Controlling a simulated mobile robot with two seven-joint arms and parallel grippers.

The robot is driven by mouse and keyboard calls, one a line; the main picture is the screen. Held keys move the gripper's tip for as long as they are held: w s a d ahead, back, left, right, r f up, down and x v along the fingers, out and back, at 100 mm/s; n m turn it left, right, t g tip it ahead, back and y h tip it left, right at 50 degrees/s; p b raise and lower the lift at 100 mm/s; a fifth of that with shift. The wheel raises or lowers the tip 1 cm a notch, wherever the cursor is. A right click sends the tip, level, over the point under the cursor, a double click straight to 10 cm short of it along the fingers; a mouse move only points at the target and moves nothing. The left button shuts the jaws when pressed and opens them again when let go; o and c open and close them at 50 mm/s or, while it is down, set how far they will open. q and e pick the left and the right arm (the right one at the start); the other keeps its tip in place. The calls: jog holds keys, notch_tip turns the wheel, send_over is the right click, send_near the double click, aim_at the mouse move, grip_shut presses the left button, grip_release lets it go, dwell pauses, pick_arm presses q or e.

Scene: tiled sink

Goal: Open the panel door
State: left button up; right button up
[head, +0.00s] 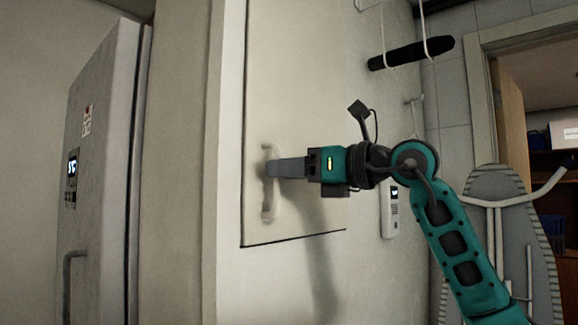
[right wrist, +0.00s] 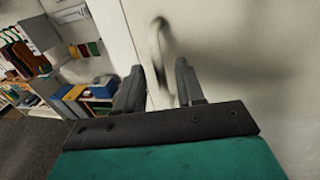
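The panel door (head: 297,90) is a tall cream panel set in a pale wall, with a dark line along its lower edge. It looks shut. Its pale upright bar handle (head: 268,208) is near the panel's left edge. My right gripper (head: 270,168) reaches in from the right, with its fingertips at the handle's middle. In the right wrist view, the gripper's two dark fingers (right wrist: 158,82) are apart, and the handle (right wrist: 158,40) shows in line with the gap between them. I cannot tell whether a finger touches it. My left gripper is not in view.
A grey cabinet (head: 98,170) with a small display stands at the left. A dark rod (head: 411,53) hangs at the upper right. An ironing board (head: 497,210) stands behind my right arm, beside an open doorway. Shelves (right wrist: 100,88) show in the right wrist view.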

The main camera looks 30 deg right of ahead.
jog(key=shift+c, duration=0.5)
grip_shut()
